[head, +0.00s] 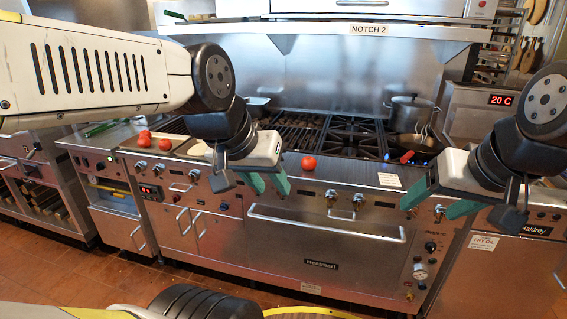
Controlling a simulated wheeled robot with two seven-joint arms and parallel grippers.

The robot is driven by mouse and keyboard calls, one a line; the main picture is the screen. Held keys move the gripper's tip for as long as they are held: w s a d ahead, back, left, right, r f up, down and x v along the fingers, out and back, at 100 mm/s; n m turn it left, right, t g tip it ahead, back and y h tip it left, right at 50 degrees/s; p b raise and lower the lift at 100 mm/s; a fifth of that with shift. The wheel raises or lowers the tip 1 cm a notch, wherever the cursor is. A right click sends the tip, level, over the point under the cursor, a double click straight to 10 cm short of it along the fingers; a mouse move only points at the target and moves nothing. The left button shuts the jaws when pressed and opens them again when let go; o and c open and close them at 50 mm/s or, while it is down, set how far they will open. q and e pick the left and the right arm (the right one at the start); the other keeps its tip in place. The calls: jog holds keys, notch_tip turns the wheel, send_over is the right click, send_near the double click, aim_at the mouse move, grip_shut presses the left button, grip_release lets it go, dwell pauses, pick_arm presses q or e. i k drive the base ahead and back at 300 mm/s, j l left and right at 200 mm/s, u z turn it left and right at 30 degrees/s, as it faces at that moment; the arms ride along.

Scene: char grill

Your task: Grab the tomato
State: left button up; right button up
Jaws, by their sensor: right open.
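A red tomato (309,163) sits alone on the steel front ledge of the range, near the middle of the head view. Several more tomatoes (165,144) sit further left on the counter. My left gripper (268,184) is just left of the lone tomato and a little lower in the picture. Its green fingers are apart, with nothing seen between them. My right gripper (438,203) is in front of the right part of the range, well to the right of the lone tomato. Its green fingers are spread and empty.
Behind the ledge are a grill grate (296,133) and burners (352,135). A lidded pot (410,112) stands at the back right. Knobs (331,196) and a long oven handle (325,224) stick out from the range front. The ledge right of the lone tomato is mostly clear.

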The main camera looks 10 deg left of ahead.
aim_at(308, 163)
jog(key=u, duration=0.3)
jog(key=i+l+u, duration=0.15)
jog(key=i, duration=0.3)
jog(key=i+l+u, duration=0.1)
jog(key=i+l, duration=0.2)
jog(key=i, duration=0.1)
